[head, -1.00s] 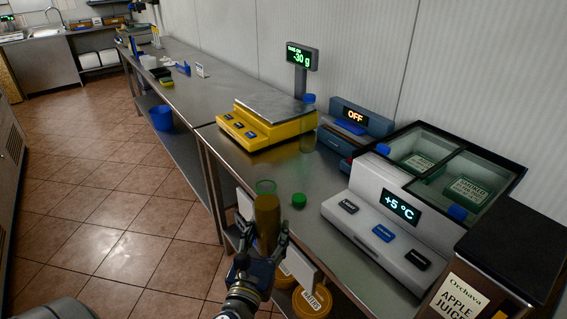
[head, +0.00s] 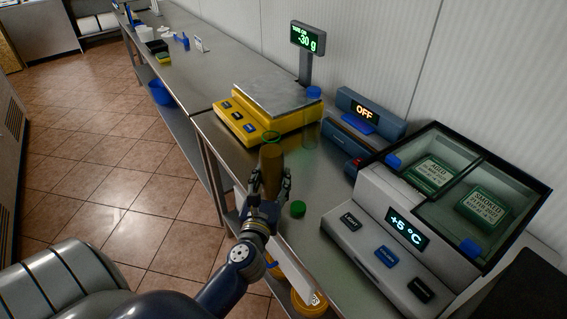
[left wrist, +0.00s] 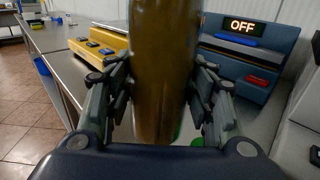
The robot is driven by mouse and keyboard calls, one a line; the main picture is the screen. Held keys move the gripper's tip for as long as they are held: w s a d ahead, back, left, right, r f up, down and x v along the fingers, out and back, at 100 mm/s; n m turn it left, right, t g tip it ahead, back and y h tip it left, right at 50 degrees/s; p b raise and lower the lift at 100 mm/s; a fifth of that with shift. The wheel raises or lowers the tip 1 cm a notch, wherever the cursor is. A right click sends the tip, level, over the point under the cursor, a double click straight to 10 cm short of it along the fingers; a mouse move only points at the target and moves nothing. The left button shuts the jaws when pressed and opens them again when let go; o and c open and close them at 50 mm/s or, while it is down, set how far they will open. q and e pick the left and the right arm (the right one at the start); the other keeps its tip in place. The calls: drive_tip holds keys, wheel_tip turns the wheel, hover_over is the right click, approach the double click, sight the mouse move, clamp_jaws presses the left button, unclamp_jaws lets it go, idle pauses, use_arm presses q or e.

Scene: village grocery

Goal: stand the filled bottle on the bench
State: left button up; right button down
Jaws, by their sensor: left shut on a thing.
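My left gripper (head: 268,190) is shut on the filled bottle (head: 271,165), which holds brown-amber liquid and shows a green rim at its open top. The bottle is upright at the near edge of the steel bench (head: 232,148). In the left wrist view the bottle (left wrist: 163,75) stands between the fingers (left wrist: 160,100). Whether its base touches the bench cannot be told. A green cap (head: 297,208) lies on the bench just right of the gripper. My right gripper is not in view.
A yellow scale (head: 262,118) reading -30 g stands behind the bottle. A blue device reading OFF (head: 368,112) and a chilled case reading +5 °C (head: 380,228) fill the right side. Bare bench lies around the cap.

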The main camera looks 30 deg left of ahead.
use_arm(q)
drive_tip(key=shift+w+a+f+b, duration=0.2)
drive_tip(key=shift+w+a+f, duration=0.45)
drive_tip(key=shift+w, duration=1.05)
drive_tip(key=shift+w+a+f+b, duration=0.15)
drive_tip(key=shift+w+a+f, duration=0.3)
drive_tip(key=shift+w+f, duration=0.9)
drive_tip(key=shift+w+a+f+b, duration=0.25)
drive_tip(key=shift+w+a, duration=0.3)
drive_tip(key=shift+w, duration=1.55)
drive_tip(key=shift+f, duration=0.15)
drive_tip(key=o, duration=0.5)
drive_tip(key=shift+f, duration=0.2)
drive_tip(key=o, duration=0.5)
drive_tip(key=shift+c, duration=0.2)
drive_tip(key=shift+s, duration=0.1)
drive_tip(key=shift+r, duration=0.1)
